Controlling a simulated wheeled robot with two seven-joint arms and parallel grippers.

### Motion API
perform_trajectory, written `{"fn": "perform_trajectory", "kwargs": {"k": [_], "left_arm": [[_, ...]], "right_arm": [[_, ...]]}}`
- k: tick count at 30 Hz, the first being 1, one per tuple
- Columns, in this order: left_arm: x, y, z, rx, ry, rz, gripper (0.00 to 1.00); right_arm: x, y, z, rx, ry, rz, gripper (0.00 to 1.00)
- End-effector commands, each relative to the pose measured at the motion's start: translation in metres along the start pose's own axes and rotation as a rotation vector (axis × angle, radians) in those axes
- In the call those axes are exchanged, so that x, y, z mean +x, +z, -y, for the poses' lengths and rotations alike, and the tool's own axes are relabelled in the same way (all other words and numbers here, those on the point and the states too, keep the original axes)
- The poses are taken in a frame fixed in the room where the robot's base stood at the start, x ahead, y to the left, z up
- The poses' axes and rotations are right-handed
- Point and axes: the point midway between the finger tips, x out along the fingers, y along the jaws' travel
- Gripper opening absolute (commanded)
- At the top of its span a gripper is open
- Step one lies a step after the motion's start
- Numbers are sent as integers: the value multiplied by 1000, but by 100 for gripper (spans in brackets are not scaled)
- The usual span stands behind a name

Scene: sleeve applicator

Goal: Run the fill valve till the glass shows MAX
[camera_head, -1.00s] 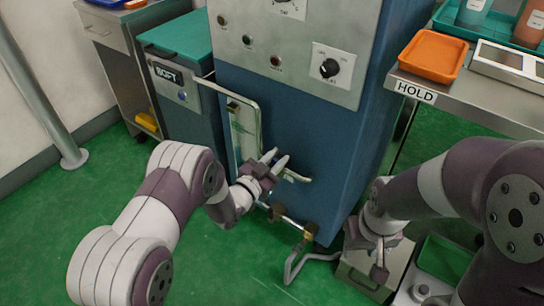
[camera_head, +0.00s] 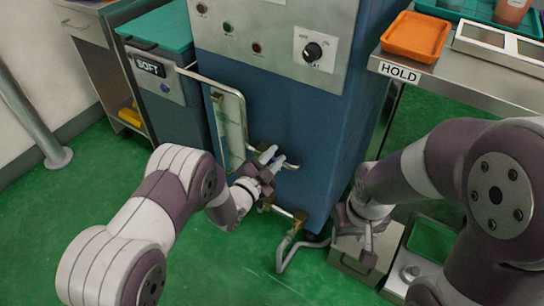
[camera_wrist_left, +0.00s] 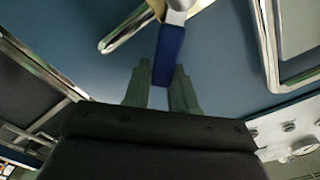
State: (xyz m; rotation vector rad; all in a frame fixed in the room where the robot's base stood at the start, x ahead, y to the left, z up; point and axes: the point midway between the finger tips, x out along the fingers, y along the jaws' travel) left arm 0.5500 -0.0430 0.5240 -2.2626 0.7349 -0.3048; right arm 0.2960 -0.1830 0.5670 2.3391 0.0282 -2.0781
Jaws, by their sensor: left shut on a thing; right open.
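The glass (camera_head: 232,132) is a tall gauge in a pale metal frame on the blue cabinet's front. Its level and any MAX mark are too small to read. In the left wrist view, a blue valve lever (camera_wrist_left: 170,52) reaches down between the fingers of my left gripper (camera_wrist_left: 160,88). In the head view my left gripper (camera_head: 272,163) is at the cabinet front, right of the glass, shut on the lever, which its fingers mostly hide. My right gripper (camera_head: 366,236) is low at the right, open, in front of a grey metal box.
A bent pipe (camera_head: 291,163) juts out beside my left gripper. A brass fitting and hose (camera_head: 285,248) hang below. A control panel with a dial (camera_head: 312,50) is above. An orange tray (camera_head: 415,37) sits on the HOLD bench (camera_head: 460,78). A SOFT unit (camera_head: 165,85) stands left.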

Motion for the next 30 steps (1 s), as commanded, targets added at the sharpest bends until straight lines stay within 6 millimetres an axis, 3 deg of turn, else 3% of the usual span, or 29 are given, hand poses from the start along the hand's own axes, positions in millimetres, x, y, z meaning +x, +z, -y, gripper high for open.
{"fn": "perform_trajectory", "kwargs": {"k": [10,11,12,13,23,26,30], "left_arm": [[-1,1,-2,1,4,3,0],[-1,1,-2,1,4,3,29],[-1,1,-2,1,3,3,42],[-1,1,-2,1,3,3,47],[-5,0,0,1,3,3,47],[-22,-2,2,1,3,6,47],[-61,-2,4,0,3,8,47]], "right_arm": [[0,0,0,0,0,0,43],[0,0,0,0,0,0,43],[0,0,0,0,0,0,43],[0,0,0,0,0,0,43],[-3,0,0,0,0,0,43],[-13,-2,0,0,0,0,43],[-29,-4,0,0,0,0,43]]}}
